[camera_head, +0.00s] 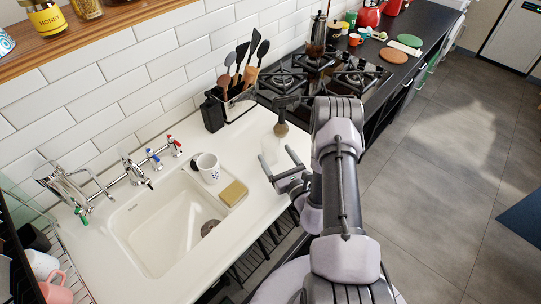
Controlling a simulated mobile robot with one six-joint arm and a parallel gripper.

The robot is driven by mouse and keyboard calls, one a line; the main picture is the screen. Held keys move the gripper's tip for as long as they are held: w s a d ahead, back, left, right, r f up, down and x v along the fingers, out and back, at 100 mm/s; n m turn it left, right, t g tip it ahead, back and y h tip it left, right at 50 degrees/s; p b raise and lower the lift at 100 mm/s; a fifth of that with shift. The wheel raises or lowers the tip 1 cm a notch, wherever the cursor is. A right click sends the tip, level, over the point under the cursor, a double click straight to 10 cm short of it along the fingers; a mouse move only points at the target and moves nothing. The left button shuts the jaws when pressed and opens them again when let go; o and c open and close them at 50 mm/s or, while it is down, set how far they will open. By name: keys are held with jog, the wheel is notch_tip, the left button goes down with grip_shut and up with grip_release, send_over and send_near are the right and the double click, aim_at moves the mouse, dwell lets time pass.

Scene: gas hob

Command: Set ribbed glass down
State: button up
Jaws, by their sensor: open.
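A faint, clear shape that looks like the ribbed glass (269,150) is on the white counter (262,198), just beyond my gripper's fingertips. It is pale against the white surface, so its ribs and exact outline cannot be made out. My gripper (277,156) is open, low over the counter to the right of the sink. The glass seems to be close to or between the fingertips; I cannot tell whether either finger touches it.
A brush-like object (281,128) with a dark top stands just behind. A white mug (208,168) and a sponge (233,193) are by the sink (165,235). A utensil holder (238,103) stands at the wall. The gas hob (325,78) lies beyond.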

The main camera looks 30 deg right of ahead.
aim_at(269, 137)
jog(key=w+b, duration=0.1)
jog(key=w, duration=0.2)
jog(key=w+f+b, duration=0.1)
jog(key=w, duration=0.2)
jog(key=shift+w+d+f, duration=0.15)
jog(key=shift+w, duration=0.6)
grip_shut()
jog(key=shift+r+p, duration=0.35)
jog(key=shift+r, duration=0.25)
jog(key=r, duration=0.1)
jog(key=r+p, duration=0.1)
jog(key=s, duration=0.1)
jog(key=shift+d+r+p, duration=0.25)
jog(key=shift+r+p, duration=0.05)
jog(key=shift+r, duration=0.1)
jog(key=s+d+r+p, duration=0.1)
jog(key=s+d, duration=0.2)
jog(key=s, duration=0.4)
jog(key=s+d+p, duration=0.1)
jog(key=s+d, duration=0.2)
jog(key=s, duration=0.4)
jog(key=w+a+r+n+g+y+b, duration=0.1)
jog(key=a+r+n+y, duration=0.2)
jog(key=a, duration=0.8)
jog(key=w+a+r+n+g+y+b, duration=0.1)
jog(key=a+r+y, duration=0.4)
jog(key=a, duration=0.7)
jog(key=shift+w+a+r+n+y+b, duration=0.25)
jog(key=shift+w+n+y+b, duration=0.25)
jog(key=shift+n+y, duration=0.55)
